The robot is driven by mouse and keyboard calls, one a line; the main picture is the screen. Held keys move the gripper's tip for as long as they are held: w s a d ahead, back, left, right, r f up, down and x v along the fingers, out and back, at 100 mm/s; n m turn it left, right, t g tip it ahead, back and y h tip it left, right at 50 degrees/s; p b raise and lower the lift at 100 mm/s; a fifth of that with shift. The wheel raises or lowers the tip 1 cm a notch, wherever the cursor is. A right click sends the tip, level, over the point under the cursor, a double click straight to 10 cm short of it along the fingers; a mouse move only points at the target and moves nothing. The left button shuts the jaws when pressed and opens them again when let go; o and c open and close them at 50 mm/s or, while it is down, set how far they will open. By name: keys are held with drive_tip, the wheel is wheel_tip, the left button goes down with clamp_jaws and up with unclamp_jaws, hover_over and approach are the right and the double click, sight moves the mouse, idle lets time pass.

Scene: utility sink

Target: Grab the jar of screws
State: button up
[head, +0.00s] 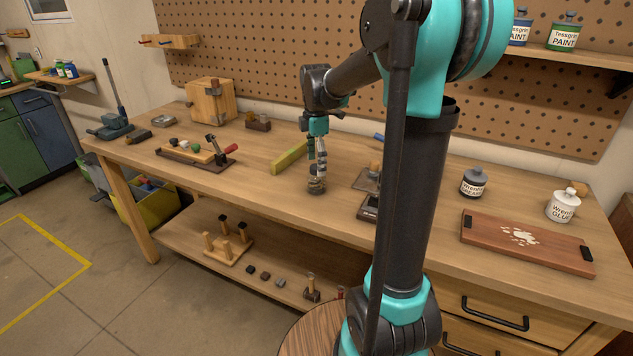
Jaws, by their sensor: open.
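A small dark jar (316,187), which looks like the jar of screws, stands on the wooden workbench (245,190) near its front edge. Its contents are too small to make out. My gripper (317,172) points down directly over the jar, with its fingers at the jar's upper part. The gripper is open. I cannot tell whether the fingers touch the jar, and they hide part of it.
A yellow-green bar (290,157) lies just behind and left of the jar. Dark tools (368,180) lie to its right. Further right are a dark bottle (473,182), a white glue bottle (563,206) and a reddish-brown board (525,243). The pegboard (270,50) rises behind.

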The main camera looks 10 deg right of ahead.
sight(316, 177)
drive_tip(key=shift+f, duration=3.1)
drive_tip(key=shift+w, duration=0.1)
drive_tip(key=c, duration=1.5)
drive_tip(key=shift+r, duration=0.1)
